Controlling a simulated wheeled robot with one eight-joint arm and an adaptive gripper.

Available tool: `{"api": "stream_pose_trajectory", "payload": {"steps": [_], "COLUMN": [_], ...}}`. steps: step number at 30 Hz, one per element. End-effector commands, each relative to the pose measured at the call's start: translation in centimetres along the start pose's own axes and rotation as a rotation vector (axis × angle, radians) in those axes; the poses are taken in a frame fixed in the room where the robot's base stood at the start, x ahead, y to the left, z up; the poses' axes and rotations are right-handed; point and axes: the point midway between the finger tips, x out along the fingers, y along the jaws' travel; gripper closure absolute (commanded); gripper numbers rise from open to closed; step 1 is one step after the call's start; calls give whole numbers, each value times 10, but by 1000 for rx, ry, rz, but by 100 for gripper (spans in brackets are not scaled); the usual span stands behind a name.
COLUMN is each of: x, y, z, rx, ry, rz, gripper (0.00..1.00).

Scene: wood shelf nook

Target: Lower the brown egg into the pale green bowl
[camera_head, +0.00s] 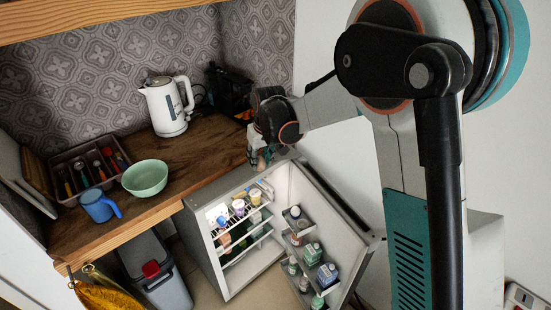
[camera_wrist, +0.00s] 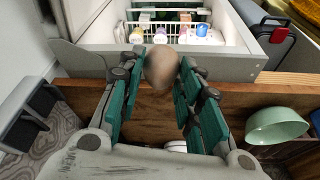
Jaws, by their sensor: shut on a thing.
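The brown egg (camera_wrist: 160,70) is held between the teal fingers of my gripper (camera_wrist: 161,62) in the wrist view. In the head view my gripper (camera_head: 262,152) is at the right end of the wooden counter, above the top of the open fridge; the egg is too small to make out clearly there. The pale green bowl (camera_head: 145,178) stands upright on the counter, well to the left of my gripper, and looks empty. It also shows at the right of the wrist view (camera_wrist: 277,127).
A white kettle (camera_head: 167,106) stands at the back of the wooden counter (camera_head: 206,148). A blue mug (camera_head: 98,205) and a cutlery tray (camera_head: 76,166) are beside the bowl. The small fridge (camera_head: 232,277) has its door open, with bottles inside. A grey bin (camera_head: 160,285) stands below.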

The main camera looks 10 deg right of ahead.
Motion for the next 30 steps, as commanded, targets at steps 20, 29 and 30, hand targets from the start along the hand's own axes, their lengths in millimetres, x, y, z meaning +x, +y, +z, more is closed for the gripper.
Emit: {"api": "stream_pose_trajectory", "payload": {"steps": [20, 29, 30], "x": [-14, -15, -15], "y": [-111, -160, -167], "z": [-54, -75, -78], "rx": [-4, -3, -3], "ry": [0, 0, 0], "rz": [0, 0, 0], "gripper": [91, 91, 91]}}
